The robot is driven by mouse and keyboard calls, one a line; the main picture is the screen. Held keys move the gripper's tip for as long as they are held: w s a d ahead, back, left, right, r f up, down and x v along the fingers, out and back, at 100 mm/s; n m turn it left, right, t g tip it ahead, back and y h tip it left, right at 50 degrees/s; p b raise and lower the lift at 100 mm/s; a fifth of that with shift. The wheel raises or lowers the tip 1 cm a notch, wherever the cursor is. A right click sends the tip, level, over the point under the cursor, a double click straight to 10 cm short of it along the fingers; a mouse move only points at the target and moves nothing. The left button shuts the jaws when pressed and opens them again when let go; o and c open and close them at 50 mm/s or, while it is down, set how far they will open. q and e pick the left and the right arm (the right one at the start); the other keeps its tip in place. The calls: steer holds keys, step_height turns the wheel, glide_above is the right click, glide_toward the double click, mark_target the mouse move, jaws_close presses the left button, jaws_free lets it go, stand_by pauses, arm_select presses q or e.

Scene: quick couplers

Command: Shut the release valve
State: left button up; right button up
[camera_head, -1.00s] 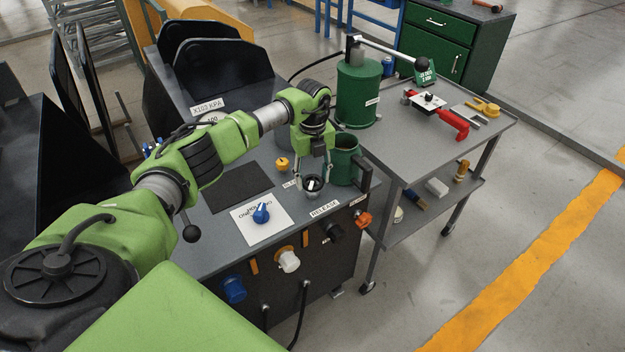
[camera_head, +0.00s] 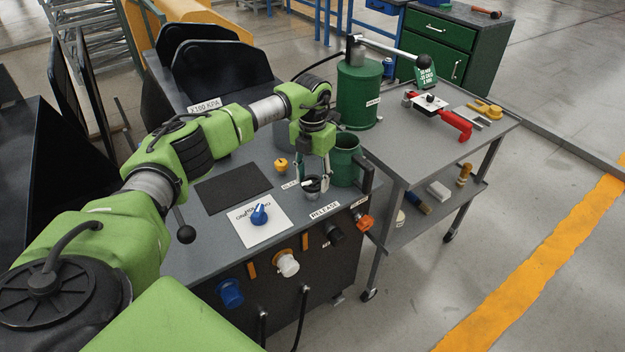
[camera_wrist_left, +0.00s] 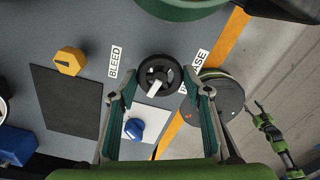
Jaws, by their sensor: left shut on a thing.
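The release valve is a round black handwheel with a white pointer bar (camera_wrist_left: 158,75). It stands on the grey bench top between the BLEED label and the RELEASE label, and shows in the head view (camera_head: 309,186). My left gripper (camera_wrist_left: 160,82) comes from above with its fingers on opposite sides of the wheel, shut on it. The fingers partly hide the wheel in the head view (camera_head: 313,182). In the left wrist view, my right gripper (camera_wrist_left: 258,107) appears at the right over the floor, with its fingers apart and empty.
A yellow knob (camera_head: 281,165), a blue knob (camera_head: 260,215) on a white plate and a dark mat (camera_head: 233,187) are on the bench. A green open pot (camera_head: 345,160) stands close beside the valve. A cart (camera_head: 405,160) with tools stands at the right.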

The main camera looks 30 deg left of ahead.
arm_select(q)
steer(key=m+b, duration=0.1)
steer(key=m, duration=0.3)
steer(key=shift+m, duration=0.3)
steer(key=m+b, duration=0.1)
steer(key=m, duration=0.2)
steer(key=shift+m, duration=0.4)
steer(key=m+b, duration=0.1)
steer(key=m, duration=0.3)
steer(key=shift+r+m, duration=0.1)
steer(key=shift+m, duration=1.6)
steer(key=o, duration=1.1)
